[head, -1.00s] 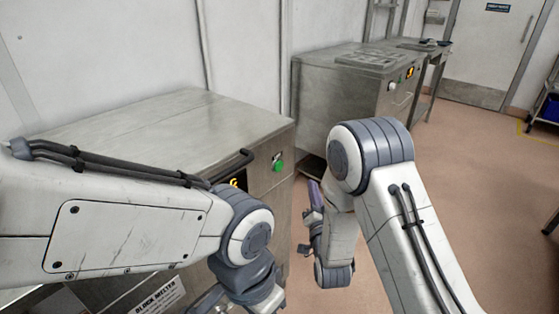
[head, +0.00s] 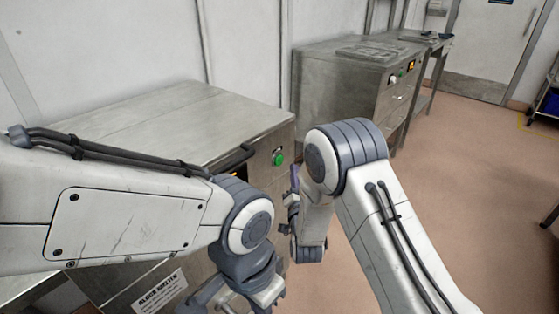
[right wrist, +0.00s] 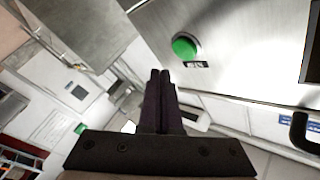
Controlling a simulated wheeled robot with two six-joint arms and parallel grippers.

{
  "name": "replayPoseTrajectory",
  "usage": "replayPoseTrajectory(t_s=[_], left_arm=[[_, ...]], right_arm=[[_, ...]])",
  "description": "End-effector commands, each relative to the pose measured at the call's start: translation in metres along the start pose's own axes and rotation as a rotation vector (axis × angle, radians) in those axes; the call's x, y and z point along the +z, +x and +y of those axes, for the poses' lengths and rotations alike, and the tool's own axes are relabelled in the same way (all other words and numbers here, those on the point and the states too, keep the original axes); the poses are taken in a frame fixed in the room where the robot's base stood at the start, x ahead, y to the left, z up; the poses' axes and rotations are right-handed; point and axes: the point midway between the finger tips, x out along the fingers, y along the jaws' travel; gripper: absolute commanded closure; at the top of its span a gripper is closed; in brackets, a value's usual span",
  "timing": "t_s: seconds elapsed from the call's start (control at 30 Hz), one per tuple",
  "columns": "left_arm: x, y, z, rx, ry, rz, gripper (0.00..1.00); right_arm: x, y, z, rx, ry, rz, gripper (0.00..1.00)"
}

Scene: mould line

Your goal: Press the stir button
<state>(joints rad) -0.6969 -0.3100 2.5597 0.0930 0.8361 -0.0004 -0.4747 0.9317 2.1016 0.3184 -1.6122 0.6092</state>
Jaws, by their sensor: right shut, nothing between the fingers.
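A round green button (head: 279,158) sits on the front panel of the near steel cabinet (head: 185,115). In the right wrist view the button (right wrist: 185,47) is above and right of my fingertips, with a small dark label (right wrist: 197,64) too blurred to read surely. My right gripper (head: 294,178) is just right of and below the button in the head view. In the right wrist view its dark fingers (right wrist: 160,76) are shut, empty and apart from the button. My left gripper (head: 245,300) is at the bottom, partly cut off; its jaws are unclear.
A dark bar handle (head: 235,157) sticks out left of the button and also shows in the right wrist view (right wrist: 303,132).

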Motion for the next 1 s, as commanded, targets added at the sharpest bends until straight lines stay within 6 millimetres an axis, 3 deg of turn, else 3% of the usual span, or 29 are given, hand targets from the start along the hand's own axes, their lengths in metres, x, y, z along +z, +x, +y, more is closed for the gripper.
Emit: replayPoseTrajectory(t_s=[0.3, 1.0], left_arm=[[0.001, 0.007, -0.001, 0.0, 0.0, -0.001, 1.0], [0.001, 0.007, -0.001, 0.0, 0.0, 0.0, 1.0]], right_arm=[[0.012, 0.015, -0.011, -0.001, 0.0, 0.001, 1.0], [0.012, 0.016, -0.011, 0.0, 0.0, 0.0, 1.0]])
